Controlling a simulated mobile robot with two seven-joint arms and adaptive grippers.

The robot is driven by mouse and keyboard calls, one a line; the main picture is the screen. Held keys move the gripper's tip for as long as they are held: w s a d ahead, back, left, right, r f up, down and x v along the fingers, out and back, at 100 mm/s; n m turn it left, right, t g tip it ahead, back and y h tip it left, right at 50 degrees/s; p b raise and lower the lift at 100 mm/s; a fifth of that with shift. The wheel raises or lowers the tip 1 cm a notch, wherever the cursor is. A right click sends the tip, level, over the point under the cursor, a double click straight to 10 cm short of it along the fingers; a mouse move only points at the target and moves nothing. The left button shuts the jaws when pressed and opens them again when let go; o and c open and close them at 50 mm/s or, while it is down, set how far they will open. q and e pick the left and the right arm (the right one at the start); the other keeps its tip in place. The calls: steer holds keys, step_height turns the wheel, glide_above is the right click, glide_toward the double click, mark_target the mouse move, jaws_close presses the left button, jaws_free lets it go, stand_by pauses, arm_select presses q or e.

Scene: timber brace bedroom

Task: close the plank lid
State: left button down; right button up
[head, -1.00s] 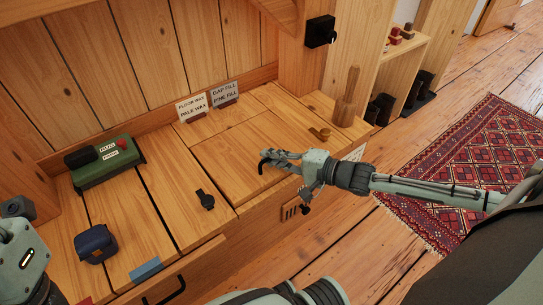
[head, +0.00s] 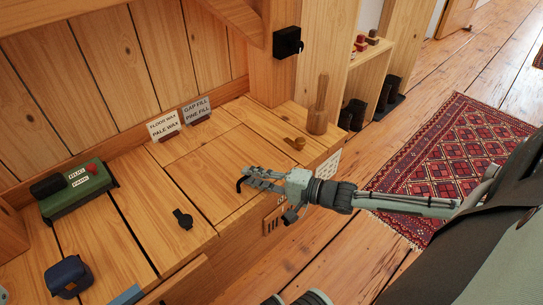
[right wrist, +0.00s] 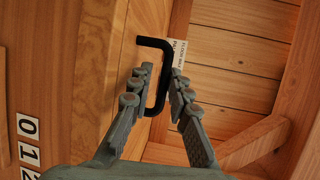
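The plank lid (head: 205,170) looks like the pale wooden panel in the bench top; it appears to lie level with the boards around it. A black bent handle (head: 240,184) stands at its front part. It also shows in the right wrist view (right wrist: 163,75). My right gripper (head: 246,178) reaches in from the right, low over the lid's front. In the right wrist view its fingers (right wrist: 161,78) stand on either side of the handle bar, with a narrow gap showing beside the bar.
A black watch-like object (head: 183,218), a green box (head: 78,192) and a blue pouch (head: 68,276) lie on the left boards. Two label cards (head: 180,117) stand at the back. A wooden mallet (head: 318,108) stands at the right end.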

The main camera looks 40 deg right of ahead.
steer(key=v, duration=1.1)
steer(key=shift+a, duration=0.15)
